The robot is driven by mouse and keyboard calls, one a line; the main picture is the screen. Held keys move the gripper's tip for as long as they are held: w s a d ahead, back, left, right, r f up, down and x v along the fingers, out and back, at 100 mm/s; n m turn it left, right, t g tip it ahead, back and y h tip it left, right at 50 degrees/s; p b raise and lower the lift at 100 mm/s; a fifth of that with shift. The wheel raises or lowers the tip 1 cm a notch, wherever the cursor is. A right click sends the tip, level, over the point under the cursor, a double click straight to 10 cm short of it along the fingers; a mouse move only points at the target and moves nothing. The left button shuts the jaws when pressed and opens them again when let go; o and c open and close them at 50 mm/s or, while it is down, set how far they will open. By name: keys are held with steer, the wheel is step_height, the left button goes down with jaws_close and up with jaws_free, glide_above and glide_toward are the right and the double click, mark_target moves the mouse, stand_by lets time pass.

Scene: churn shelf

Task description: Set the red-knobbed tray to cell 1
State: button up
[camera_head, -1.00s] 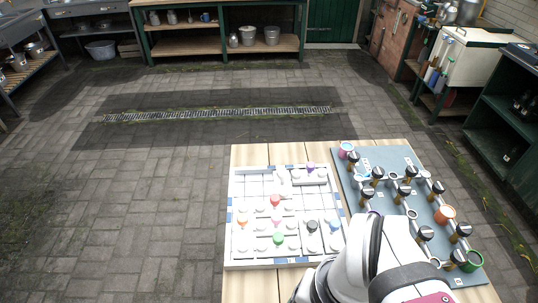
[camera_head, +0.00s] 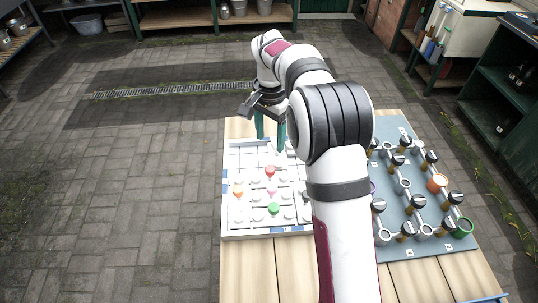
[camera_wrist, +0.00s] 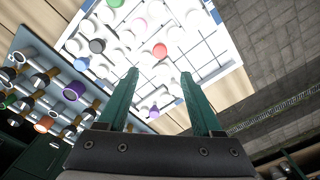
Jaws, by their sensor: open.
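The red knob (camera_head: 270,170) stands on the white gridded board (camera_head: 228,218), near its middle; it also shows in the wrist view (camera_wrist: 159,50). The outline of its tray is hard to make out. My gripper (camera_head: 270,146) is open and empty, fingers pointing down above the board's back part, behind the red knob. In the wrist view the two green fingers (camera_wrist: 160,76) are apart, with bare white grid and a few knobs beyond. My arm hides the board's right side. I cannot read which cell is numbered 1.
A blue-grey panel (camera_head: 405,245) with several black-topped valves lies to the right. Bare wooden tabletop (camera_head: 245,262) lies in front.

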mark_target(270, 168)
step_height(270, 168, down, 11)
steer(key=shift+f, duration=0.15)
jaws_close()
stand_by(1.4)
